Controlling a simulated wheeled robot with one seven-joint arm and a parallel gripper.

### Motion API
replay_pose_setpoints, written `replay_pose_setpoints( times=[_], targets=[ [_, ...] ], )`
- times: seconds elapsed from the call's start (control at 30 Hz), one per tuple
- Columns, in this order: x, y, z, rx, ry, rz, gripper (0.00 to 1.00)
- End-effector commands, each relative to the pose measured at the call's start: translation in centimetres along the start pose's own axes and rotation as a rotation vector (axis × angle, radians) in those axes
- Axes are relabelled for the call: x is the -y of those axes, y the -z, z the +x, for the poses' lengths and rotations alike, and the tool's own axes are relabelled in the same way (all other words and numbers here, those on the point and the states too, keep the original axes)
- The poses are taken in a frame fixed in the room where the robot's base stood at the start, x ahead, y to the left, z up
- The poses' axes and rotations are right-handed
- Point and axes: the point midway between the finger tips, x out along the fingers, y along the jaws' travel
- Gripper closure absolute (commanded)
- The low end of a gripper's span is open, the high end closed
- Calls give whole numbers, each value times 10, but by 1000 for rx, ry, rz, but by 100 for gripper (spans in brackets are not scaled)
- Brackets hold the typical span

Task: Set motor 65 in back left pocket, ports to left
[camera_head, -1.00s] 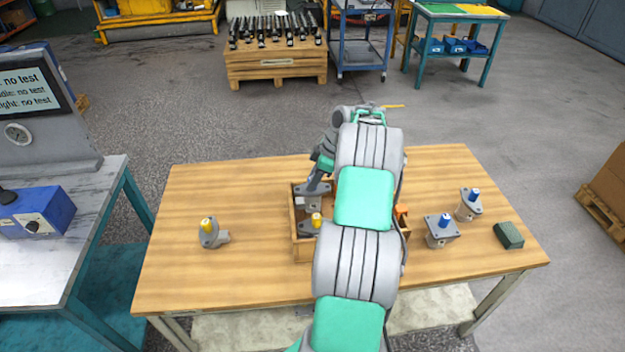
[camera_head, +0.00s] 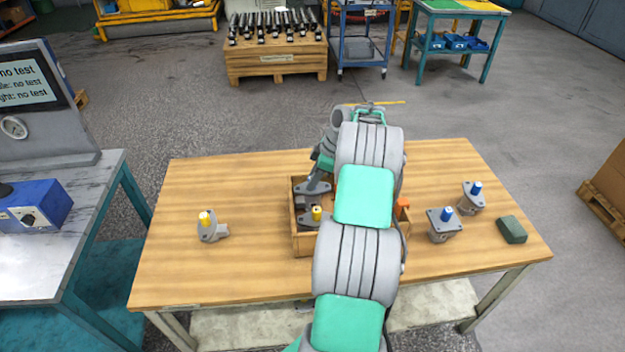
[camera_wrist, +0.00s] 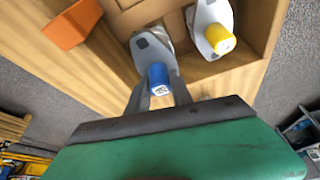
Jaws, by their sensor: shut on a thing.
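My gripper (camera_wrist: 158,97) is shut on the blue shaft end of a grey motor (camera_wrist: 150,47), which also shows in the head view (camera_head: 313,188). The number on the blue shaft is too small to read. This motor is at the back left of the wooden crate (camera_head: 302,245), inside its walls as seen from above. Whether it touches the crate floor, and which way its ports face, I cannot tell. A yellow-shafted motor (camera_head: 316,214) stands in the front left pocket; it shows beside the held one in the wrist view (camera_wrist: 210,25). My arm hides the crate's right part.
An orange piece (camera_head: 402,204) is at the crate's right side. A yellow-shafted motor (camera_head: 211,228) stands on the table to the left. Two blue-shafted motors (camera_head: 443,225) (camera_head: 471,198) and a dark green block (camera_head: 511,229) are to the right. The table's left part is mostly free.

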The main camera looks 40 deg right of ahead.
Motion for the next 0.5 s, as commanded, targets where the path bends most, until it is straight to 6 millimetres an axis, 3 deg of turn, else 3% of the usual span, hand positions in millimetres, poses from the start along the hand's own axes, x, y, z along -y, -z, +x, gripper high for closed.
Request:
replay_pose_setpoints(
  times=[0.5],
  targets=[
    [-2, -2, 5, 0, -5, -3, 100]
  ],
)
